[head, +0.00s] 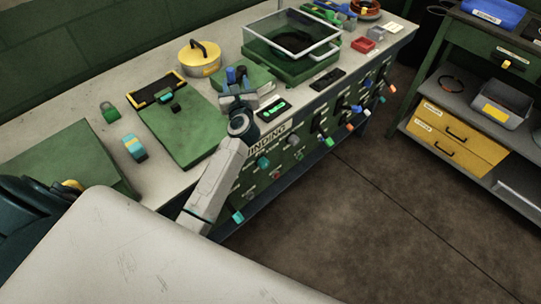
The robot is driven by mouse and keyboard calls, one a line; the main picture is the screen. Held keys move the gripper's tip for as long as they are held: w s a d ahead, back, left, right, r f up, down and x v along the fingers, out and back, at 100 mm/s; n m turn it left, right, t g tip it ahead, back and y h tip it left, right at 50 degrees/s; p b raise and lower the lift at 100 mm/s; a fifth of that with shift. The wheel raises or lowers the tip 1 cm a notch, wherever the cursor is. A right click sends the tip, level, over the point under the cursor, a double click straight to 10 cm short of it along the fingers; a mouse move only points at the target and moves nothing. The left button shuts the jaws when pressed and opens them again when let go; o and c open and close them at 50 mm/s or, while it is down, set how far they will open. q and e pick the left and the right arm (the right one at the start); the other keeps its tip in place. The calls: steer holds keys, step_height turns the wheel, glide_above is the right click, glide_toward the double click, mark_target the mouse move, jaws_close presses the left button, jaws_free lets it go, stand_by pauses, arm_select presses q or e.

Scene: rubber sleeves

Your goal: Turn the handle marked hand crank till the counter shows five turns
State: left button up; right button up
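My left gripper (238,82) is over the bench, at the near side of a low green box (262,77). Blue parts show at its fingertips; I cannot tell whether they are its fingers or a knob, or whether it is open or shut. A small black unit with a lit green display (272,107) lies just right of the gripper; its figures are too small to read. No label reading hand crank is legible. My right gripper is not in view.
On the bench stand a yellow lidded pot (200,60), a green board (183,133), a clear-topped green case (272,61) and a red tray (363,45). A shelf unit with yellow drawers (452,138) stands at right. The floor (370,215) between is clear.

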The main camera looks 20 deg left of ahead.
arm_select(q)
steer(key=s+d+f+m+t+h+b, duration=0.1)
steer(key=s+d+m+t+h, duration=0.55)
steer(key=m, duration=0.65)
steer(key=s+d+f+m+g+h, duration=0.4)
steer(key=d+f+m+h, duration=0.3)
steer(key=m, duration=0.9)
steer(key=shift+s+d+f+h+b, duration=0.4)
steer(key=shift+s+d+f, duration=0.1)
steer(key=shift+d+f, duration=1.35)
steer(key=shift+a+g, duration=0.1)
steer(key=shift+g, duration=0.15)
